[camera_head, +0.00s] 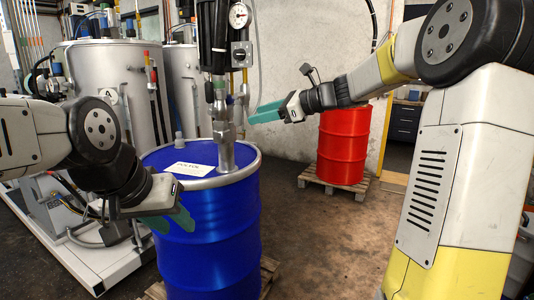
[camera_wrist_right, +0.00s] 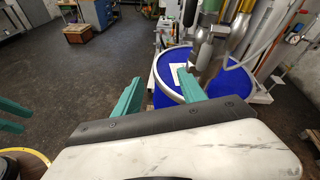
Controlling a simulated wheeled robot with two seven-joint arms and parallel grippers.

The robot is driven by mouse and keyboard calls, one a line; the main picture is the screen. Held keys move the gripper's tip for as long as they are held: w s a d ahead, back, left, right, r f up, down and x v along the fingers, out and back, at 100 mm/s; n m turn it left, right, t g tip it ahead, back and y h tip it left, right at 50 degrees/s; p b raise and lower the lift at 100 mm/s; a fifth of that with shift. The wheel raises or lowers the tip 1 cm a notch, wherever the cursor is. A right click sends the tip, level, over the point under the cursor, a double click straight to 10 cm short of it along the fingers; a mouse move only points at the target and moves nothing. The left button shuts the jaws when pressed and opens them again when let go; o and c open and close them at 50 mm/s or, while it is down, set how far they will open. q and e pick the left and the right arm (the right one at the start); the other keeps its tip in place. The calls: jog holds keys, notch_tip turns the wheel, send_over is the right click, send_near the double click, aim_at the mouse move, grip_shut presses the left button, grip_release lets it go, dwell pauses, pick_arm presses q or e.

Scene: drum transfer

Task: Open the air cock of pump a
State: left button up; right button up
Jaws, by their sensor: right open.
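A pump (camera_head: 221,100) stands upright in the blue drum (camera_head: 210,240), with a round gauge (camera_head: 239,16) and a dark block with a knob (camera_head: 241,54) on its upper part. I cannot make out which fitting is the air cock, nor any pump letter. My right gripper (camera_head: 268,112) has green fingers and is open and empty, right of the pump and apart from it. Its two fingers (camera_wrist_right: 155,92) show apart in the right wrist view, with the drum behind. My left gripper (camera_head: 168,220) is open and empty in front of the drum's left side.
A white label (camera_head: 190,169) lies on the blue drum's lid. A red drum (camera_head: 343,145) stands on a pallet (camera_head: 335,185) at the back right. Steel tanks (camera_head: 110,80) and pipework are at the left. The floor (camera_head: 310,240) between the drums is clear.

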jog(key=s+f+n+g+h, duration=0.1)
jog(key=s+f+n+h, duration=0.1)
jog(key=s, duration=0.5)
jog(key=s+d+f+n+h, duration=0.1)
jog(key=s+f+n+h, duration=0.2)
jog(key=s+n, duration=0.4)
jog(key=shift+s+f+n+g, duration=0.3)
jog(key=shift+s+f+g, duration=0.1)
jog(key=shift+s+f, duration=0.15)
jog(key=shift+d, duration=0.1)
jog(key=s+d+f+n+h, duration=0.2)
jog(key=s+d+f+n, duration=0.2)
jog(key=s+n, duration=0.2)
jog(key=s+d+f+n+t+h, duration=0.1)
jog(key=s+d+f+n+h, duration=0.2)
jog(key=s, duration=0.6)
jog(key=d+n, duration=0.2)
jog(key=shift+d+f+n, duration=0.15)
jog(key=shift+f+n, duration=0.25)
